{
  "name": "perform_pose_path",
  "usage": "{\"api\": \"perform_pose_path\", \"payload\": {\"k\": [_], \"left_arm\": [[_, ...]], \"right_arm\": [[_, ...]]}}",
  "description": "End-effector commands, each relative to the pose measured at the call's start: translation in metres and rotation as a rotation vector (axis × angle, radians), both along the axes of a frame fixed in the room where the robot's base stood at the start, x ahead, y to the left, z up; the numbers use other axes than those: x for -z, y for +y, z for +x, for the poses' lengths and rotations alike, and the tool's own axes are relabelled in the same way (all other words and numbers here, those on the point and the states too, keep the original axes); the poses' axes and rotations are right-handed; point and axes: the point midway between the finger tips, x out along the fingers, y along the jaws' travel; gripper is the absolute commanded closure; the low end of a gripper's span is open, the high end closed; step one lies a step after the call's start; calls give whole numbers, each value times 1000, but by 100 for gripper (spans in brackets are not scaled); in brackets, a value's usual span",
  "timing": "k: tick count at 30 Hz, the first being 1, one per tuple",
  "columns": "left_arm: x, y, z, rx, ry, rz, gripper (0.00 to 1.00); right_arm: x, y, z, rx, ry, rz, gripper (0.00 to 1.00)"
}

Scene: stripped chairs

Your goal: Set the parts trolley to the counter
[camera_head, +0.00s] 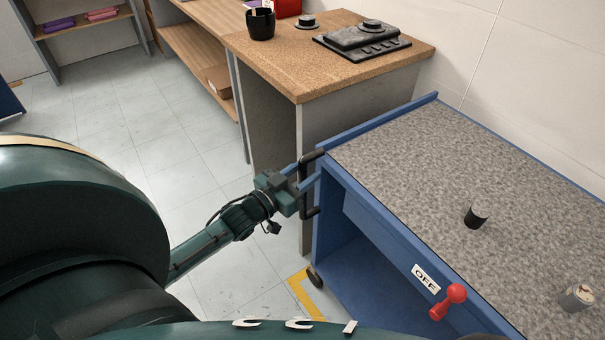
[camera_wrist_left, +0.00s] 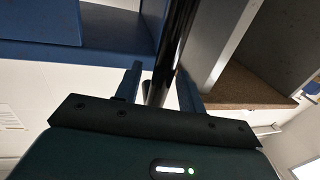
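The parts trolley (camera_head: 365,195) is blue with a grey speckled top, and a black handle (camera_head: 304,180) stands at its left end. The counter (camera_head: 290,65), with a brown speckled top and grey sides, stands just beyond that end. I cannot tell whether trolley and counter touch. My left gripper (camera_head: 308,184) is at the handle. In the left wrist view the black handle bar (camera_wrist_left: 175,50) passes between the two fingers, with slight gaps beside it, so the gripper looks open around the bar. My right gripper is not in view.
A black cylinder (camera_head: 476,215) and a metal-grey one (camera_head: 577,297) stand on the trolley. A red knob (camera_head: 448,302) sits by an OFF label. A black cup (camera_head: 260,23) and a dark device (camera_head: 362,40) are on the counter. Yellow floor tape (camera_head: 304,293) lies beside the trolley; tiled floor leftward is clear.

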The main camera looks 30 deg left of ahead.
Motion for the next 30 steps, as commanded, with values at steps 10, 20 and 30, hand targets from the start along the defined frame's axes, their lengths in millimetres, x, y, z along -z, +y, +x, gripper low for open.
{"api": "perform_pose_path", "payload": {"k": [10, 20, 30], "left_arm": [[0, 0, 0, 0, 0, 0, 74], [0, 0, -1, 0, 0, 0, 100], [0, 0, -1, 0, 0, 0, 100]], "right_arm": [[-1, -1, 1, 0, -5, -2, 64], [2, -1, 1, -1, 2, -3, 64], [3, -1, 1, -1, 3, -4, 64]]}}
